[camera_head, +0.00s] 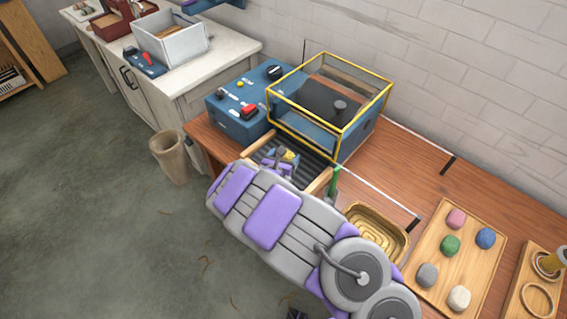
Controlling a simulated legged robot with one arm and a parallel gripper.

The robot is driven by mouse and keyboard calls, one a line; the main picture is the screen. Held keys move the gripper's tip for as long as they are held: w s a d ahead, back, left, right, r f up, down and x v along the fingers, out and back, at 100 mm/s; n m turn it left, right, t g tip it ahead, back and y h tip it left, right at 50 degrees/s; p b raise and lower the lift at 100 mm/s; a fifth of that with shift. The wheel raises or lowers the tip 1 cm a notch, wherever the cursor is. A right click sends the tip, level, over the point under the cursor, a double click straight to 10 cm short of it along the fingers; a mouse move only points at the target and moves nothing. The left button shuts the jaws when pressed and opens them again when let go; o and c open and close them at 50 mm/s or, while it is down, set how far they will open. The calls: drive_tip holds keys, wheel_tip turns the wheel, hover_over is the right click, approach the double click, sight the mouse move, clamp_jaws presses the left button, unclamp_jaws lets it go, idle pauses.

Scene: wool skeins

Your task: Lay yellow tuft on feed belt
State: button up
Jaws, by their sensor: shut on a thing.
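The feed belt (312,166) is a dark ribbed strip between two light wooden rails, in front of the blue machine with a yellow-framed clear cover (340,100). My gripper (283,156) is over the left part of the belt, with my grey and purple arm reaching up to it from the lower right. It is shut on the yellow tuft (290,155), a small patch of which shows at the fingers. Most of the tuft is hidden by the fingers. I cannot tell whether the tuft touches the belt.
A green-handled tool (333,183) stands by the right rail. A woven basket (388,223) and a wooden tray (430,243) with several coloured tufts lie to the right. A board (525,280) with rings is at far right. Control box (243,112) is left of the cover.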

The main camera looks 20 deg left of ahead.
drive_tip(key=shift+w+a, duration=0.1)
drive_tip(key=shift+w, duration=0.2)
wheel_tip(320, 180, down, 4)
drive_tip(key=shift+r+b, duration=0.1)
drive_tip(key=shift+b, duration=0.6)
drive_tip(key=shift+r, duration=0.1)
drive_tip(key=o, duration=0.9)
drive_tip(key=p+v, duration=0.2)
drive_tip(key=v, duration=1)
drive_tip(key=shift+p, duration=0.4)
